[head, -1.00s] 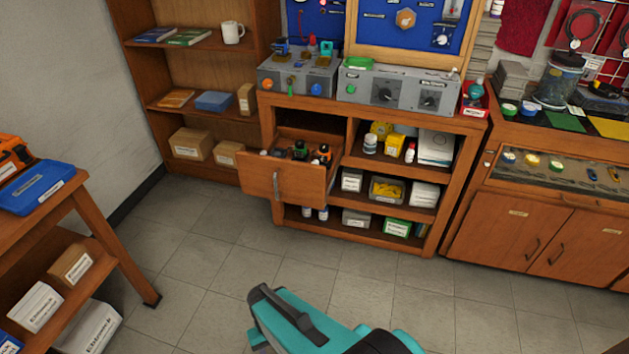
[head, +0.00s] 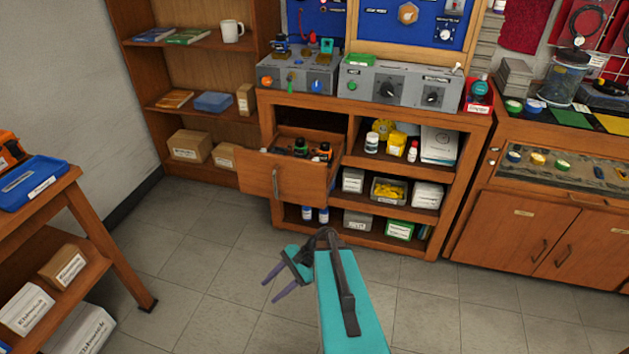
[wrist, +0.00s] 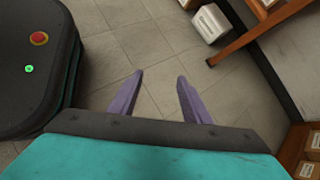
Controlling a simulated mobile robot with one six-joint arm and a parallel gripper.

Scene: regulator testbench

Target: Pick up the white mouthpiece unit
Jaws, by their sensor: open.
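I cannot clearly make out a white mouthpiece unit in either view. An open drawer (head: 288,179) in the wooden bench holds small black and orange parts (head: 323,152); its front hides much of the inside. A small whitish item (head: 458,66) lies on the right grey test box, too small to identify. My gripper (head: 269,291) is open and empty over the floor, in front of and below the drawer. In the wrist view my gripper's two purple fingers (wrist: 160,76) are apart, with only floor tiles between them.
Grey test boxes (head: 399,86) stand on the bench top. Bottles and small boxes fill its open shelves (head: 408,168). A wooden table (head: 95,228) stands at the left, a cabinet (head: 545,235) at the right. The tiled floor (head: 205,275) between is clear.

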